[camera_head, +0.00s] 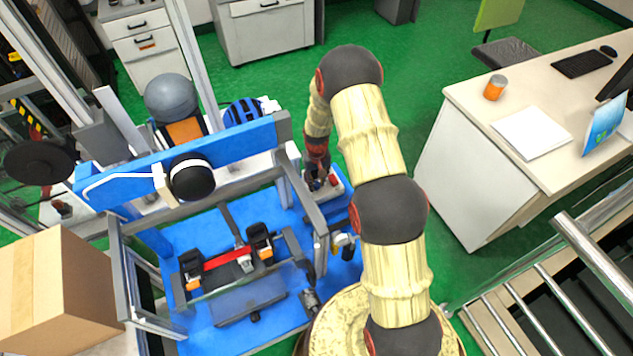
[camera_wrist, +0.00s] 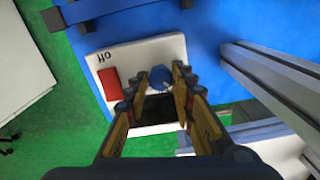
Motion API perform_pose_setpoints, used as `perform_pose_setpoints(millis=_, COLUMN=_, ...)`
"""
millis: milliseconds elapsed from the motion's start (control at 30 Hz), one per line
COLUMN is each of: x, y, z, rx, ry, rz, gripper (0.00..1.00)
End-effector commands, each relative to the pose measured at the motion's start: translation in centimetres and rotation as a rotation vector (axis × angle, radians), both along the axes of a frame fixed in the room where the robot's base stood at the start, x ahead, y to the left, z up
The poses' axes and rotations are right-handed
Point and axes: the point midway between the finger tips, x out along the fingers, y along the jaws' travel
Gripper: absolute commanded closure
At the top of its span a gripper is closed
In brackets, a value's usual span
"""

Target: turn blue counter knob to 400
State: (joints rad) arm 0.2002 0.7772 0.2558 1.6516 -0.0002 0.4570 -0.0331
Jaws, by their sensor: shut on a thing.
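The blue counter knob (camera_wrist: 160,76) sits on a white panel (camera_wrist: 135,57) in the wrist view. My gripper (camera_wrist: 155,84) reaches over the panel with one finger on each side of the knob, shut on it. A red block-shaped control (camera_wrist: 108,83) lies left of the knob, near the upside-down word "off". A dark area on the panel between my fingers is partly covered. In the head view my gripper (camera_head: 318,182) is at the panel (camera_head: 335,186) on the right side of the blue machine, and the knob cannot be made out there. No dial reading is legible.
The blue machine's grey frame post (camera_head: 312,212) stands close by my gripper; a grey rail (camera_wrist: 265,80) runs right of it in the wrist view. A cardboard box (camera_head: 55,290) is at left. A desk (camera_head: 500,145) stands at right, with green floor between.

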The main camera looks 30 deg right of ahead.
Motion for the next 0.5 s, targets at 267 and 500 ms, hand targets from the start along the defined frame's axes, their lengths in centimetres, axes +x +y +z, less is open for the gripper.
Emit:
perform_pose_setpoints(millis=267, x=0.04, y=0.03, z=0.06, rx=0.0, ry=-0.001, rz=-0.249, gripper=1.0)
perform_pose_setpoints(millis=500, x=0.02, y=0.05, z=0.03, rx=0.0, ry=0.0, rz=-0.474, gripper=1.0)
